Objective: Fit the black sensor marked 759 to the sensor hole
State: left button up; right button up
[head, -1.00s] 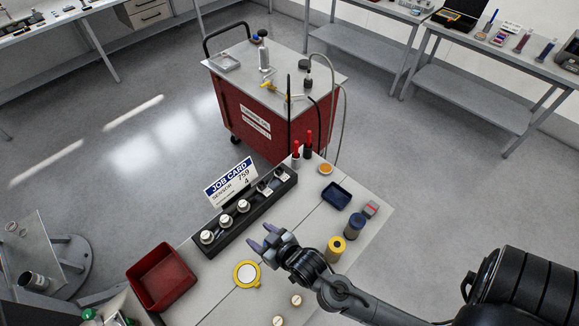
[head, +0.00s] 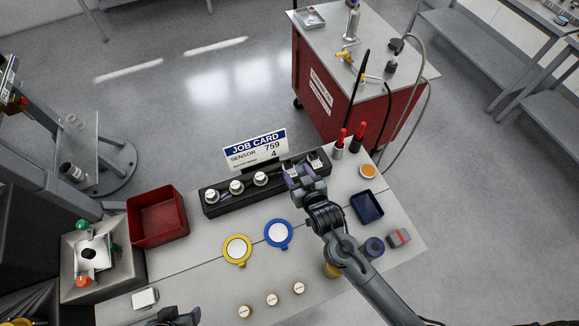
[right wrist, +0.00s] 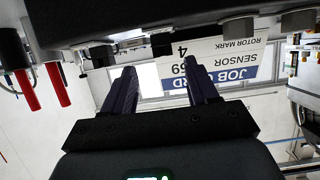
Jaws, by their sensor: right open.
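A black rack (head: 222,206) holds a row of silver-capped sensors, including a left one (head: 211,196), a second (head: 236,187) and a third (head: 260,179). Marks on the sensors are too small to read, so I cannot tell which is 759. My right gripper (head: 299,175) is over the rack's right part and partly hides the sensors there. Its fingers (right wrist: 161,88) are apart in the right wrist view, with no sensor seen held between them. A dark part of my left gripper (head: 178,317) shows at the bottom edge; its jaws are unclear. I cannot identify the sensor hole.
A job card (head: 256,150) reading "SENSOR 759" and "4" stands behind the rack. A red bin (head: 158,216) and a grey fixture (head: 92,252) are at left. Yellow (head: 237,250) and blue (head: 278,234) rings lie in front. Red-tipped tools (head: 339,143) stand right of the rack.

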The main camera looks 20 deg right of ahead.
aim_at(287, 161)
jog(key=shift+a+x, duration=0.2)
jog(key=shift+x, duration=3.15)
jog(key=c, duration=1.1)
